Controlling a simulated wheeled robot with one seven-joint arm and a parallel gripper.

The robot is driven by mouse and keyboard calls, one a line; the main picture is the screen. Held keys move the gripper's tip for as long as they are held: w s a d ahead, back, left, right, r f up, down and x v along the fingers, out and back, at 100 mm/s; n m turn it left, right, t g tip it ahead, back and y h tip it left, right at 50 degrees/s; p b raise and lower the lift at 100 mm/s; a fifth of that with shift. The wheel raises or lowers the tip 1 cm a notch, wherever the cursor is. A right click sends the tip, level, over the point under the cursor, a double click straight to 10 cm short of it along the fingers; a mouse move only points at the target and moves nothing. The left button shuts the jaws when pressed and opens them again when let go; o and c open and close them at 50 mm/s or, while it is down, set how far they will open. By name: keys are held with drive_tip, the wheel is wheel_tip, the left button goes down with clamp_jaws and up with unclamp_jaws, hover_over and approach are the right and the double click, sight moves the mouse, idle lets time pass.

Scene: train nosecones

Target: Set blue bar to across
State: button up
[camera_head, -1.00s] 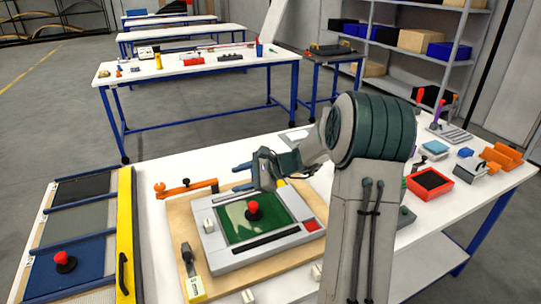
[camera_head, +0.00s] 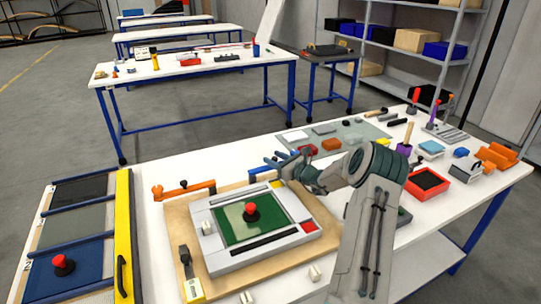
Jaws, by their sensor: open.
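Blue bars (camera_head: 80,204) lie across the panel rack at the left, between its dark, grey and blue panels. My arm hides part of the table to the right of the panel.
An orange-and-black bar (camera_head: 184,190) lies behind the wooden board (camera_head: 186,222). A red knob (camera_head: 251,212) stands on the green panel, another (camera_head: 63,265) on the rack's blue panel. A yellow rail (camera_head: 124,235) edges the rack. A red tray (camera_head: 427,183) stands right.

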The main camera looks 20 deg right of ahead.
drive_tip(key=shift+x, duration=1.15)
drive_tip(key=shift+c, duration=0.4)
clamp_jaws()
drive_tip(key=shift+a, duration=0.15)
